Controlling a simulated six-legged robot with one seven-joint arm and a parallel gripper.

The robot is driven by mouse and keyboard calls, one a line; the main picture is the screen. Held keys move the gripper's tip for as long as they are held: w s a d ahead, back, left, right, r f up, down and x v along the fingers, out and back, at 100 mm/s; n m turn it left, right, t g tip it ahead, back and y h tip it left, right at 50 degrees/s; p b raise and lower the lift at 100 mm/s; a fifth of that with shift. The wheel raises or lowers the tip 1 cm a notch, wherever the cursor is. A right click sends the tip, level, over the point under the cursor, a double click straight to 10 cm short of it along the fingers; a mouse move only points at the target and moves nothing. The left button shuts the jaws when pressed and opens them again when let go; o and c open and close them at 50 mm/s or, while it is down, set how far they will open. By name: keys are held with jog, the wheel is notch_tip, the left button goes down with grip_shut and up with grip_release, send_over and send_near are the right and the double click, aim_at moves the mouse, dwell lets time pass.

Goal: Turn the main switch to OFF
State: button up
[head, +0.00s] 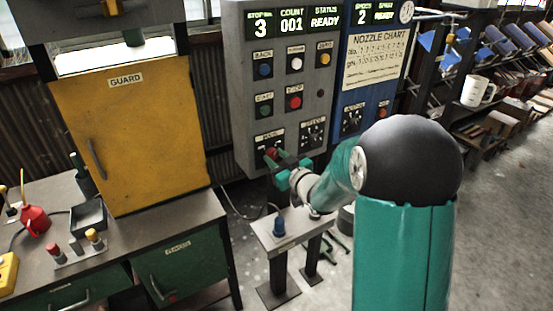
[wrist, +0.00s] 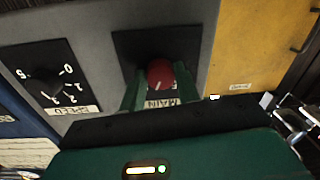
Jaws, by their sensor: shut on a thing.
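The main switch is a red round knob (head: 271,153) on a black plate at the lower left of the grey control panel. It also shows in the wrist view (wrist: 160,73), above the label MAIN, with a short white mark on its face. My gripper (head: 279,163) is at the panel, its green fingers (wrist: 160,88) on either side of the knob and shut on it. The fingers hide parts of the plate, so I cannot read any position marks around the knob.
The speed dial (head: 312,134) sits right of the main switch on the grey panel (head: 240,100). Coloured buttons are above it.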

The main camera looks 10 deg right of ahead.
jog(key=n, duration=0.7)
jog(key=n+h, duration=0.1)
jog(key=n, duration=0.5)
jog(key=shift+r, duration=0.1)
jog(key=shift+n, duration=0.3)
dwell(0.3)
jog(key=o, duration=1)
jog(key=shift+s, duration=0.15)
jog(key=v, duration=1.3)
jog(key=shift+s+d+r, duration=0.1)
jog(key=shift+s+d, duration=0.1)
jog(key=shift+s, duration=0.1)
jog(key=shift+r, duration=0.1)
